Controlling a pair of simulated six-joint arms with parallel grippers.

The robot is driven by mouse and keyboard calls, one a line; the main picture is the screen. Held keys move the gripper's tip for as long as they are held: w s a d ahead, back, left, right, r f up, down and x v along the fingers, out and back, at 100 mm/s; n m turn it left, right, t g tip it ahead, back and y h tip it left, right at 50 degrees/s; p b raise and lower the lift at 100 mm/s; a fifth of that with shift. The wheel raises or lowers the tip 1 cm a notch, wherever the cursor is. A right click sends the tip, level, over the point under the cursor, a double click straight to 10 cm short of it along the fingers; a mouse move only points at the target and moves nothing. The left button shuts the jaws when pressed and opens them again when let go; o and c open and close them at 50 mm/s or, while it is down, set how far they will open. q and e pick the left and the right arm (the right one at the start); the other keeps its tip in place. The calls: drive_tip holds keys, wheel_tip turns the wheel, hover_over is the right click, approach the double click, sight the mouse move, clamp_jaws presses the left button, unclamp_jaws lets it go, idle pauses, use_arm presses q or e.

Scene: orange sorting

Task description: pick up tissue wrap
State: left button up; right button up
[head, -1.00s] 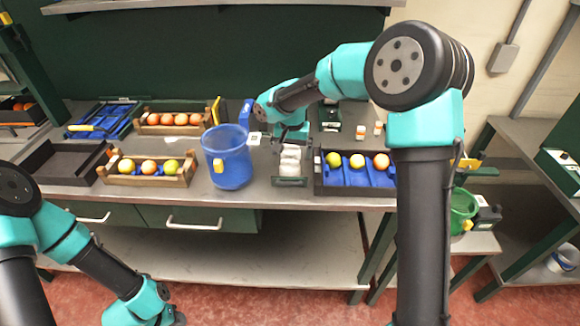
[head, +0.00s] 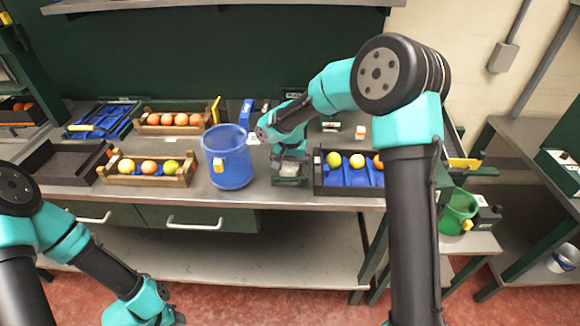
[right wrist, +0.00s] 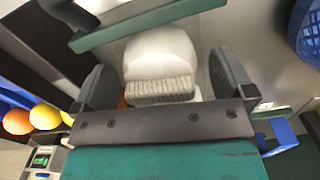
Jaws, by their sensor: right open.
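The white tissue wrap (head: 289,168) lies in a small dark green holder (head: 290,182) on the bench, mostly hidden by my right gripper. My right gripper (head: 290,155) is right above the holder, pointing down. In the right wrist view the white wrap (right wrist: 160,55) lies between the two dark fingers of the open gripper (right wrist: 160,72), with its ribbed edge facing the palm. A gap shows on both sides of the wrap. My left arm is low at the left of the head view, and its gripper is outside the picture.
A blue bucket (head: 228,172) stands close left of the holder. A dark crate with blue lining (head: 345,188) and several fruits stands close right. Wooden crates of fruit (head: 147,180) and an empty black tray (head: 62,166) are farther left.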

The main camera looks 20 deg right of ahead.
idle(0.4)
drive_tip(key=c, duration=0.9)
wheel_tip(320, 180, up, 10)
drive_tip(key=shift+r, duration=0.1)
idle(0.3)
idle(0.4)
drive_tip(key=s+d+r+m, duration=0.1)
drive_tip(key=d+m, duration=0.3)
drive_tip(key=d, duration=1.1)
drive_tip(key=shift+d+r, duration=0.1)
